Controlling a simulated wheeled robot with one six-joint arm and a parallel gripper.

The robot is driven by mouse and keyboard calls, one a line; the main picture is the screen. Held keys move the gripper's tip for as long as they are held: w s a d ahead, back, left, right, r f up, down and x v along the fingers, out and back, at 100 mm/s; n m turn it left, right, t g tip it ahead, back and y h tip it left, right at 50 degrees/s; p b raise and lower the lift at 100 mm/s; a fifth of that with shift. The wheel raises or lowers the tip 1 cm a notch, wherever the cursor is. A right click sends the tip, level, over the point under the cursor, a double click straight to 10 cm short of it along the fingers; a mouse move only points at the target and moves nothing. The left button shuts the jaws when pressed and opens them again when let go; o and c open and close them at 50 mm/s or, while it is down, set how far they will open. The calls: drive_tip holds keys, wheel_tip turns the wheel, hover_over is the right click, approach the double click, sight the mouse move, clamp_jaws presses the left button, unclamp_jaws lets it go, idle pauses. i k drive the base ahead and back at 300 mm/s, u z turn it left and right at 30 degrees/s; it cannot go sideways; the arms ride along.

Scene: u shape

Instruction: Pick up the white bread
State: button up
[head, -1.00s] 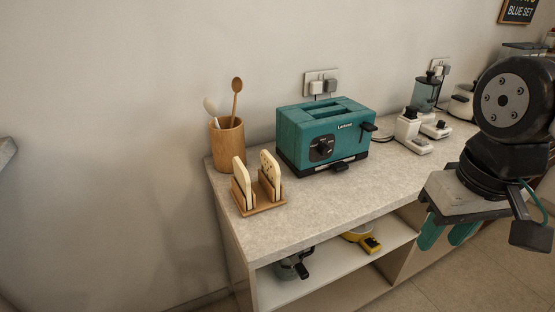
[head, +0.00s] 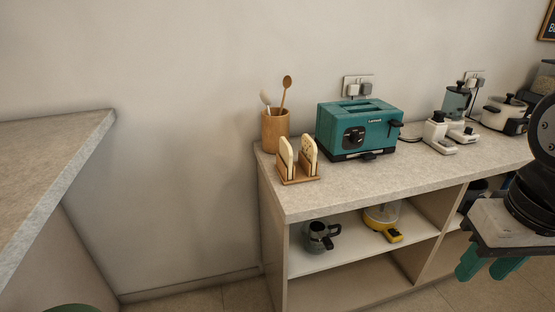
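Two slices of white bread stand upright in a small wooden rack near the left end of the counter. The left slice (head: 286,155) is plain and pale; the right slice (head: 309,150) shows dark specks. The wooden rack (head: 299,181) holds both. My gripper (head: 490,268) is at the lower right, with teal fingers pointing down in front of the counter. Its fingers are apart with nothing seen between them. It is well to the right of the bread and not touching anything.
A teal toaster (head: 372,132) stands right of the rack. A wooden utensil cup (head: 275,132) is behind it. White appliances (head: 440,134) stand farther right. A coffee pot (head: 319,237) and a yellow-based appliance (head: 383,224) sit on the shelf below. Another counter (head: 60,140) is at left; floor lies between.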

sight(286, 154)
drive_tip(key=u, duration=0.25)
drive_tip(key=i, duration=1.05)
drive_tip(key=z, duration=0.2)
